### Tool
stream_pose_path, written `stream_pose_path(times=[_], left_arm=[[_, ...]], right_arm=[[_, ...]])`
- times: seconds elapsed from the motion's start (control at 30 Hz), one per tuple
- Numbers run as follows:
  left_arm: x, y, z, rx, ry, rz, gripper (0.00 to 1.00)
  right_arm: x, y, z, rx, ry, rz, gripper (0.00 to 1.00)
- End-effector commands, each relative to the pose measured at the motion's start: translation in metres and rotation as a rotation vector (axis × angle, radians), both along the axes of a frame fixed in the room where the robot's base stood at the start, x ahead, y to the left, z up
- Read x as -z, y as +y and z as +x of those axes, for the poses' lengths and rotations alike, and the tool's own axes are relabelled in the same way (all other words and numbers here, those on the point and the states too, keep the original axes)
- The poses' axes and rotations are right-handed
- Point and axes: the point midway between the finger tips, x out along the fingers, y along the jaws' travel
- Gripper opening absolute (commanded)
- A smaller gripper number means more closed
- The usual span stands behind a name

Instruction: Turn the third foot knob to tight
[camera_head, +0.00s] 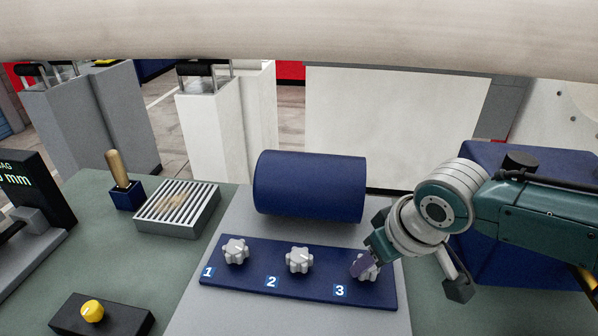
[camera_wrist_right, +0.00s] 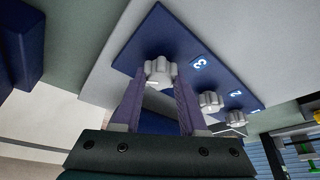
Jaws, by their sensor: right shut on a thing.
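A blue panel (camera_head: 249,278) carries three pale grey lobed knobs above white labels 1, 2 and 3. Knob 1 (camera_head: 235,251) and knob 2 (camera_head: 299,260) stand free. The third knob (camera_head: 369,273) is at the panel's right end, partly hidden by my right gripper (camera_head: 366,264). In the right wrist view, the third knob (camera_wrist_right: 160,72) sits between the two purple fingers (camera_wrist_right: 158,100), which are shut on it. A light pointer line shows on knob 1, but the third knob's pointer is hard to read. My left gripper is not in view.
A blue cylinder (camera_head: 309,187) lies behind the panel. A slatted grey box (camera_head: 176,207), a wooden-handled tool (camera_head: 116,168) in a blue holder, a black box with a yellow knob (camera_head: 92,311) and a display unit (camera_head: 22,190) stand to the left. A large blue block (camera_head: 490,160) is at right.

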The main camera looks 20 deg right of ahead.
Motion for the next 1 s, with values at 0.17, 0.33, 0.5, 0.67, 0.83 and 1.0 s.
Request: stream_pose_path(times=[0.17,0.33,0.5,0.67,0.83,1.0], left_arm=[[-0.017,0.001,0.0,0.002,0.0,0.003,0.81],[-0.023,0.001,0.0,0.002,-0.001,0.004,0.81],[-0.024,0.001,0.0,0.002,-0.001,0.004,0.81],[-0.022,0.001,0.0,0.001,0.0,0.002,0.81],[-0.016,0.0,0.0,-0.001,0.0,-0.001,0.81],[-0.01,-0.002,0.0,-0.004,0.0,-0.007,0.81]], right_arm=[[-0.004,0.005,0.0,0.167,0.0,0.007,0.0],[-0.003,0.006,0.001,0.328,-0.001,0.007,0.0],[-0.001,0.007,0.002,0.49,0.0,0.007,0.0],[0.0,0.007,0.003,0.64,-0.001,0.006,0.0],[0.001,0.008,0.004,0.785,-0.001,0.004,0.0],[0.001,0.008,0.004,0.905,-0.001,0.004,0.0]])
